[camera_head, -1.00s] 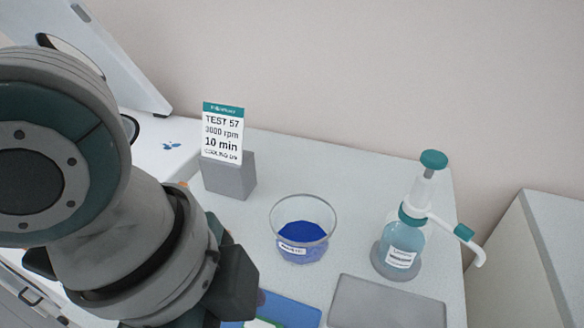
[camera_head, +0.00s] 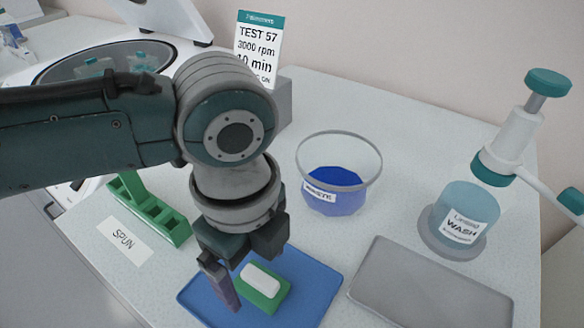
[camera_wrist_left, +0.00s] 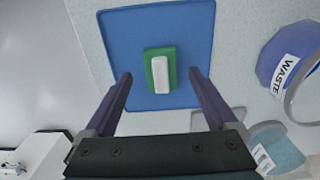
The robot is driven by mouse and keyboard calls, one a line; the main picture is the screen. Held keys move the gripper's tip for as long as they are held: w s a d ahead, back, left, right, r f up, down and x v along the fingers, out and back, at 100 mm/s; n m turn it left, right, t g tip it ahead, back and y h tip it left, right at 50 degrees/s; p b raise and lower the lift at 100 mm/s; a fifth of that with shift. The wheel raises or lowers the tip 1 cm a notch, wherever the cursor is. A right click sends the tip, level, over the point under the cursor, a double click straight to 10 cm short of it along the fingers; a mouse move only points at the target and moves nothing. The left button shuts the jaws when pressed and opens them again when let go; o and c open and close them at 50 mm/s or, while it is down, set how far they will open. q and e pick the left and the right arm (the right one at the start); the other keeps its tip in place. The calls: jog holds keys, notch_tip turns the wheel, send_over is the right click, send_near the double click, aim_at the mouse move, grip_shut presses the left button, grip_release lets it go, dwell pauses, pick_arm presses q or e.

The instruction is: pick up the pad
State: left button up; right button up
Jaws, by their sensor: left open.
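The pad (camera_head: 264,285) is a green block with a white top, lying on a blue mat (camera_head: 312,275) at the bottom middle of the head view. In the left wrist view the pad (camera_wrist_left: 161,72) is near the middle of the blue mat (camera_wrist_left: 117,45). My left gripper (camera_head: 243,283) points down over the mat, close to the pad. In the left wrist view the left gripper (camera_wrist_left: 160,76) is open, with one finger on each side of the pad and a gap to each. The far finger is mostly hidden in the head view. My right gripper is not in view.
A waste bowl (camera_head: 335,190) with blue contents stands behind the mat. A grey tray (camera_head: 430,290) and a wash bottle (camera_head: 463,218) are to the right. A green rack (camera_head: 150,215), a SPUN label (camera_head: 125,240) and a centrifuge (camera_head: 60,75) are left; a TEST 57 sign (camera_head: 258,50) stands behind.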

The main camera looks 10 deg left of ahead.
aim_at(257, 277)
pick_arm(q)
notch_tip(257, 277, down, 3)
jog(key=shift+r, duration=0.2)
grip_shut()
dwell(0.6)
jog(key=shift+r, duration=0.15)
notch_tip(257, 277, up, 20)
jog(key=p, duration=0.2)
